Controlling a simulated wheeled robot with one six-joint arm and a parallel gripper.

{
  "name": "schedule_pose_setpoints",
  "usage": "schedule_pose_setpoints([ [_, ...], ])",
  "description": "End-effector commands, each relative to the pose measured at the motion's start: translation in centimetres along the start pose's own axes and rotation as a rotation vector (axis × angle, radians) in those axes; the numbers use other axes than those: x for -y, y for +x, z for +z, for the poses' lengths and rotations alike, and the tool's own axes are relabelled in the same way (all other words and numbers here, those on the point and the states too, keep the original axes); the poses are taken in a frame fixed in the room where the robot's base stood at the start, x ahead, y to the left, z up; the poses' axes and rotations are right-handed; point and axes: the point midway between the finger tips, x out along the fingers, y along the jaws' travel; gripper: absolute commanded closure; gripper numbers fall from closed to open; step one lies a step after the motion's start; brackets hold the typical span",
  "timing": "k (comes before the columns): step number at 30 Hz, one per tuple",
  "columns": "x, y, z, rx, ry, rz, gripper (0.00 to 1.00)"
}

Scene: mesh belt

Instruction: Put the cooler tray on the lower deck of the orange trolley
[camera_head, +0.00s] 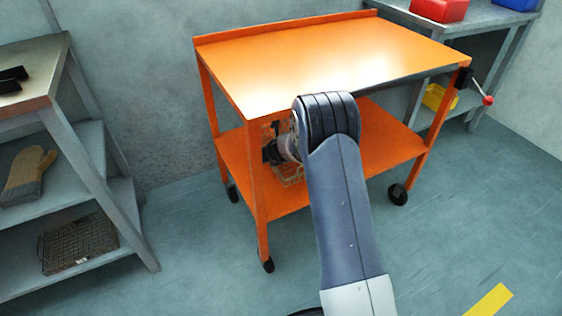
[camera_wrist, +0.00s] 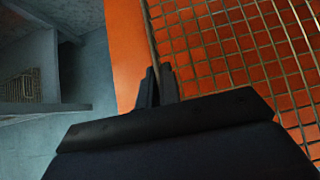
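The orange trolley (camera_head: 320,50) stands ahead, and its lower deck (camera_head: 395,150) is partly hidden by my arm. My gripper (camera_head: 270,153) is between the two decks, near the trolley's left end. The cooler tray (camera_head: 291,175) is a wire mesh tray; only bits of it show beside my arm. In the wrist view, its mesh (camera_wrist: 235,45) fills the right side over orange. My fingers (camera_wrist: 157,85) are close together around its rim wire. I cannot tell whether the tray touches the deck.
A grey rack (camera_head: 100,150) at left holds a tan mitt (camera_head: 27,174) and another wire basket (camera_head: 77,246). A bench at the back right carries red (camera_head: 440,9) and yellow (camera_head: 438,97) bins. Trolley posts and the upper deck surround my gripper.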

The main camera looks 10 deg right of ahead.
Motion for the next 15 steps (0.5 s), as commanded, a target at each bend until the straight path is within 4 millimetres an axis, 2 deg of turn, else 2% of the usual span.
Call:
schedule_pose_setpoints([
  [1, 0.0, 1.1, -1.0, 0.001, -0.002, -0.001, 1.00],
  [3, 0.0, 1.7, -1.6, 0.002, -0.001, -0.001, 1.00],
  [15, 0.0, 3.4, -3.3, 0.001, -0.002, -0.001, 1.00],
])
